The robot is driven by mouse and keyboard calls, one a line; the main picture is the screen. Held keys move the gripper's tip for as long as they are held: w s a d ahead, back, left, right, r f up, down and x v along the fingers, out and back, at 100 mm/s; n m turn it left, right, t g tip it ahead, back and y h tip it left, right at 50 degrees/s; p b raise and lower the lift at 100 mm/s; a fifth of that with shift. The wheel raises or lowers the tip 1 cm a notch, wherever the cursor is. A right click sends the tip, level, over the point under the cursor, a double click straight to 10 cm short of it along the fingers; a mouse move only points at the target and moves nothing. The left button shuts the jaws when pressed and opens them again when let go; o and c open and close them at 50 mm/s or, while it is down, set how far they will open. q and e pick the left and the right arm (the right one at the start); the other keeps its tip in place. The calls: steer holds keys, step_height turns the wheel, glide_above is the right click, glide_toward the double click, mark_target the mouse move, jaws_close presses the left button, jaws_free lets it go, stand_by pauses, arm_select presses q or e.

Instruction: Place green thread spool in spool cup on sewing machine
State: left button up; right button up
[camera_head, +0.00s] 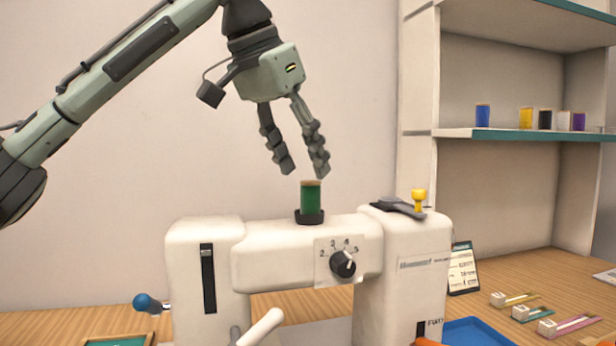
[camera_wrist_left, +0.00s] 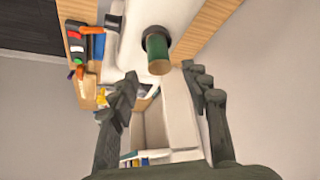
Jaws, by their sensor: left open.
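The green thread spool (camera_head: 311,198) stands upright in the black spool cup (camera_head: 309,217) on top of the white sewing machine (camera_head: 200,236). My left gripper (camera_head: 304,172) is above the spool, open and empty, its fingertips apart from the spool's tan top. In the left wrist view the spool (camera_wrist_left: 157,46) and the dark cup (camera_wrist_left: 156,31) lie beyond the open fingers of the left gripper (camera_wrist_left: 160,77). The lower end of the spool is hidden inside the cup. My right gripper is not in either view.
A shelf (camera_head: 470,133) at the right holds blue (camera_head: 482,116), yellow (camera_head: 525,118), black, white and purple spools. A blue tray (camera_head: 476,333) lies at the machine's lower right.

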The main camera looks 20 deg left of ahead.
arm_select(q)
steer(key=v, duration=0.7)
steer(key=shift+s+r, duration=0.15)
steer(key=shift+r, duration=0.1)
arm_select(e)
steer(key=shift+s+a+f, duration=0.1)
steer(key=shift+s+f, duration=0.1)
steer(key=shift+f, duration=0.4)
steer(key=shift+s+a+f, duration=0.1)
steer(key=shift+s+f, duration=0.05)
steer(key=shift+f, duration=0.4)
